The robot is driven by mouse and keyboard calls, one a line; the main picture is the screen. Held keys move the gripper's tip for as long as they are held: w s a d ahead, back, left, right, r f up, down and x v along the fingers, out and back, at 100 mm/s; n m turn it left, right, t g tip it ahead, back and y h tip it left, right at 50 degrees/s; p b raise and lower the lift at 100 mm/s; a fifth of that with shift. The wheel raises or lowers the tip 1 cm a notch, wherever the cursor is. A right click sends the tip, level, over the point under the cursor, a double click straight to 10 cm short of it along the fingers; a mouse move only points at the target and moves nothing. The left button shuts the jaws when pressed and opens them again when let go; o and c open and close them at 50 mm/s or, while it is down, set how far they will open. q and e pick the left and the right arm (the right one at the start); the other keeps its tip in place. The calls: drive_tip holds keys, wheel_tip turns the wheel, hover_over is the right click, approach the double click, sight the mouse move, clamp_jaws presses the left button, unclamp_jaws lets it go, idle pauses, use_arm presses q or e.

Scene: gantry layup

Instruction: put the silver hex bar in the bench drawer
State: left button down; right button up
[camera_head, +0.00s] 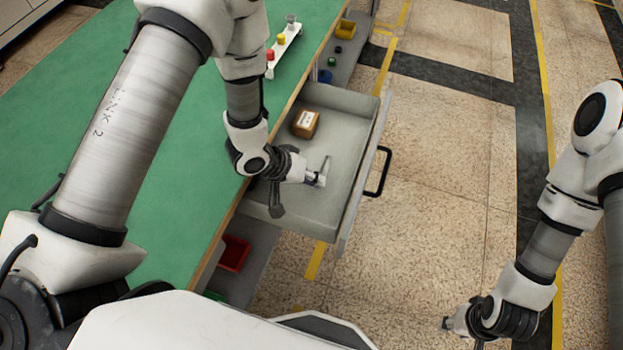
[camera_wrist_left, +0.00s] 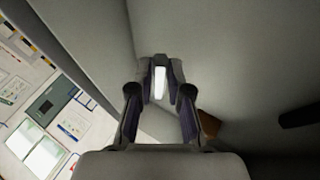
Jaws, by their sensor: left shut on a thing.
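The bench drawer (camera_head: 346,132) stands pulled out from the green-topped bench. My left gripper (camera_head: 319,178) is over the drawer, near its front panel, and is shut on the silver hex bar (camera_head: 325,166). The bar also shows pale between the fingertips in the left wrist view (camera_wrist_left: 160,83). The gripper hides part of the bar, and I cannot tell whether the bar touches the drawer floor. My right gripper (camera_head: 447,324) hangs at the lower right over the floor, away from the drawer; its fingers are too small to read.
A small brown box (camera_head: 305,124) lies in the drawer, behind the left gripper. The drawer has a black handle (camera_head: 379,172) on its front. A red bin (camera_head: 234,253) sits on a lower shelf. The green bench top (camera_head: 190,150) carries a white strip with coloured buttons (camera_head: 282,42).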

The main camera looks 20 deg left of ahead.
use_arm(q)
drive_tip(key=shift+f, duration=0.8)
drive_tip(key=c, duration=1.1)
unclamp_jaws()
drive_tip(key=shift+r, duration=0.1)
drive_tip(key=v, duration=1.3)
drive_tip(key=shift+d+r+p, duration=0.15)
drive_tip(key=shift+d+p, duration=0.15)
